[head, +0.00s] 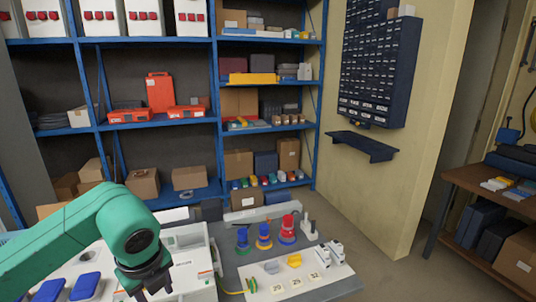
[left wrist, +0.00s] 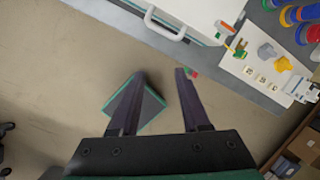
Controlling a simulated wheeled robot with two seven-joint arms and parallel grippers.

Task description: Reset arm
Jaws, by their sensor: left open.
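My left arm comes in from the left in the head view, and my left gripper (head: 148,284) points down in front of a white box (head: 190,262). My right gripper is in neither view.
A grey table holds blue and red sockets (head: 288,232), a panel (head: 297,284) with number tiles, and small plugs. Blue shelves (head: 170,119) with boxes stand behind. A wooden bench (head: 482,198) is at the right. The floor between wall and bench is clear.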

